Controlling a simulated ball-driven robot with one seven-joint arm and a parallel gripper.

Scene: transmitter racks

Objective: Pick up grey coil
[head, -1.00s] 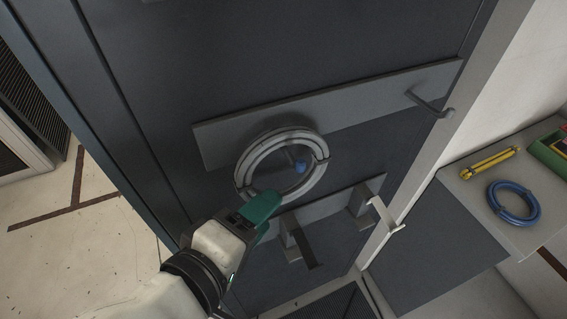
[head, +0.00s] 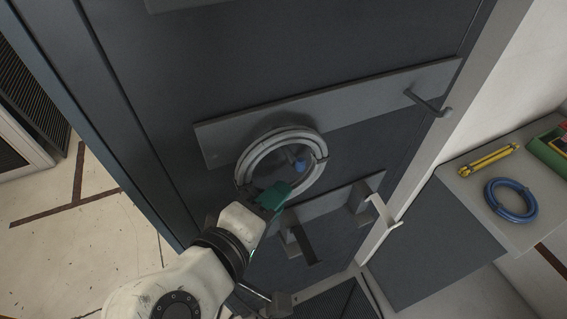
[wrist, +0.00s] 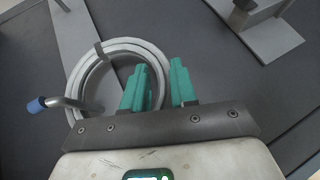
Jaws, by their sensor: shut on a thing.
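The grey coil (head: 247,167) hangs on a peg with a blue tip (head: 299,166), on a grey bar on the dark rack panel. The peg passes through the coil's opening. My gripper (head: 275,194) has green fingers and is at the coil's lower rim. In the wrist view the coil (wrist: 76,82) shows with its right side between the two fingers (wrist: 159,80), which are shut on it. The blue-tipped peg also shows there (wrist: 37,104). The fingers hide part of the coil's rim.
A bare hook (head: 428,103) sticks out at the bar's right end. Below the coil, a lower bar carries two brackets (head: 300,240). At the right, a grey shelf (head: 465,190) holds a blue coil (head: 511,200), a yellow tool (head: 488,160) and a green box (head: 552,150).

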